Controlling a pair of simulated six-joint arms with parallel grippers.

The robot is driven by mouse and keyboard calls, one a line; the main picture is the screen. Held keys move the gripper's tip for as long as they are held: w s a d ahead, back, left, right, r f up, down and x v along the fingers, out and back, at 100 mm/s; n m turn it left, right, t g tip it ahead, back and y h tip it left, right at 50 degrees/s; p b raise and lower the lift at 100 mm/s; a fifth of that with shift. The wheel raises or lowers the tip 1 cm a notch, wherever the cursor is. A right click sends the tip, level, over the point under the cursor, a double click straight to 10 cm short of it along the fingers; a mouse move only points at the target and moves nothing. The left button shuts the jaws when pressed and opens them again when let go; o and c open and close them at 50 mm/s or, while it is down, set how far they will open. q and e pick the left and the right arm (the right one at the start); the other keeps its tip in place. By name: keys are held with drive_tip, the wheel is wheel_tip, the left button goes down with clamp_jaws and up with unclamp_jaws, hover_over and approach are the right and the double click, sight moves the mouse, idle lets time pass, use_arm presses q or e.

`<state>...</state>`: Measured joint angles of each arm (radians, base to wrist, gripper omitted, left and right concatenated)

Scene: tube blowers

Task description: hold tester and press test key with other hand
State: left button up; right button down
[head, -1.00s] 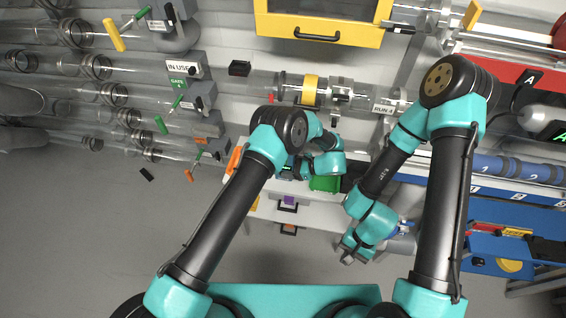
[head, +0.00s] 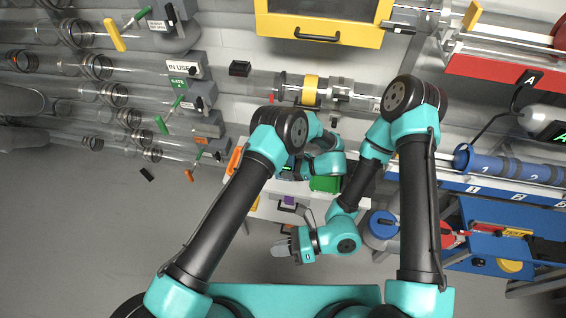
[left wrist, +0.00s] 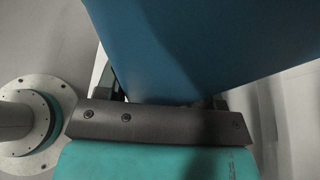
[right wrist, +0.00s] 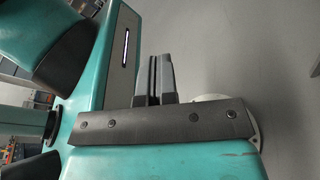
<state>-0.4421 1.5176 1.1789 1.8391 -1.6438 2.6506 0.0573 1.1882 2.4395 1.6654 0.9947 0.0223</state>
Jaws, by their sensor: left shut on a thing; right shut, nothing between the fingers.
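My left gripper (head: 290,168) is largely hidden behind its own arm in the head view. In the left wrist view it is shut on a large blue body (left wrist: 205,50), which I take to be the tester; it fills the upper part of that view. A small lit green patch shows by the left gripper in the head view. My right gripper (head: 284,248) is shut and empty, below the left one and apart from it. Its fingers (right wrist: 158,72) are together in the right wrist view, over bare floor. I cannot make out the test key.
A green bin (head: 326,184) sits just right of the left gripper. A white drawer unit (head: 265,208) stands below it. A blue-lidded container (head: 382,225) and a blue bench (head: 480,228) are to the right. Clear tubes line the wall. The grey floor (head: 110,240) at lower left is free.

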drive_tip(key=w+f+m+t+h, duration=0.1)
drive_tip(key=w+m+t+h, duration=0.2)
drive_tip(key=w+m+t, duration=0.4)
drive_tip(key=w+a+f+m+t+h, duration=0.1)
drive_tip(key=w+f+m+t+h, duration=0.1)
drive_tip(key=w+m+t, duration=0.4)
drive_tip(key=w+t+h, duration=0.1)
drive_tip(key=w+t, duration=0.1)
drive_tip(key=w, duration=0.2)
drive_tip(key=shift+w+a+m+t, duration=0.2)
drive_tip(key=shift+w+m+t, duration=0.1)
drive_tip(key=shift+w+m, duration=0.1)
drive_tip(key=shift+w, duration=0.1)
drive_tip(key=w+d, duration=0.1)
drive_tip(key=w, duration=0.7)
drive_tip(key=shift+w+d, duration=0.15)
drive_tip(key=shift+d, duration=0.15)
idle(1.1)
drive_tip(key=shift+w, duration=0.4)
